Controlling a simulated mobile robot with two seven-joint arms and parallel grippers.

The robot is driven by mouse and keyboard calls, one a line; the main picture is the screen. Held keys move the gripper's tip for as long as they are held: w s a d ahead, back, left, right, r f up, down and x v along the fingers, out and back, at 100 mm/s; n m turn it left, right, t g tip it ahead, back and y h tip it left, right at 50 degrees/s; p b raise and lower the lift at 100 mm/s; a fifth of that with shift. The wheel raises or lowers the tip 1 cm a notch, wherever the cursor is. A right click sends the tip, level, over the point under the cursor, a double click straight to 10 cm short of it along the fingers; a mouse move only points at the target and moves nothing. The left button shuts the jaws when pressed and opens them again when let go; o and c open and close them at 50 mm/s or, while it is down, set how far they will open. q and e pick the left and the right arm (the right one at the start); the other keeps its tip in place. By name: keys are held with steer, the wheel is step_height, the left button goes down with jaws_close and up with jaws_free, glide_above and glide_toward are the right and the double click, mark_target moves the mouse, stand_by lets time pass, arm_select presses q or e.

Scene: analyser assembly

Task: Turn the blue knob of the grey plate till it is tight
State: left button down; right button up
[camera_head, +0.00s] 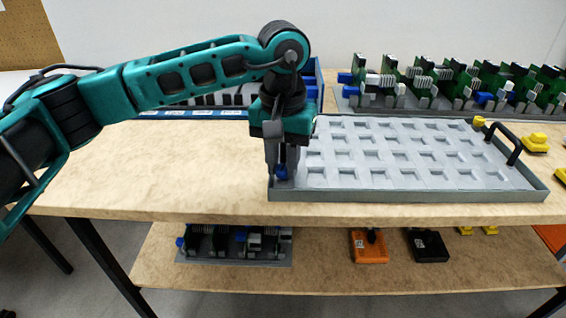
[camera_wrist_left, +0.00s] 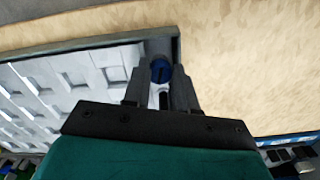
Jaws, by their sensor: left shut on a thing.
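The grey plate (camera_head: 400,182) with rows of square recesses lies on the table; it also shows in the left wrist view (camera_wrist_left: 70,58). The blue knob (camera_head: 282,172) is at its near left corner. In the left wrist view the blue knob (camera_wrist_left: 161,70) shows between the fingertips. My left gripper (camera_head: 282,165) points straight down over that corner, its fingers shut around the knob. The fingers hide part of the knob, so I cannot tell how tight it is. My right gripper is in neither view.
A black handle (camera_head: 504,145) and a yellow knob (camera_head: 479,122) are at the plate's right end. A rack of green boards (camera_head: 440,85) stands at the back right, a blue bin (camera_head: 318,85) behind my left gripper. The table's left part (camera_head: 150,170) is clear. Orange (camera_head: 369,248) and black blocks (camera_head: 428,248) lie on the lower shelf.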

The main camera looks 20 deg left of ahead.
arm_select(q)
steer(key=m, duration=0.4)
steer(key=shift+s+r+m+b, duration=0.1)
steer(key=shift+s+m+b, duration=0.05)
steer(key=shift+m+b, duration=0.2)
steer(key=m, duration=0.3)
steer(key=shift+d, duration=0.1)
steer(key=shift+m, duration=1.05)
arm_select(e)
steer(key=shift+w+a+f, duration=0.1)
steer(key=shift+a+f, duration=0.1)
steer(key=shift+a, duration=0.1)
arm_select(q)
steer(key=shift+r, duration=0.1)
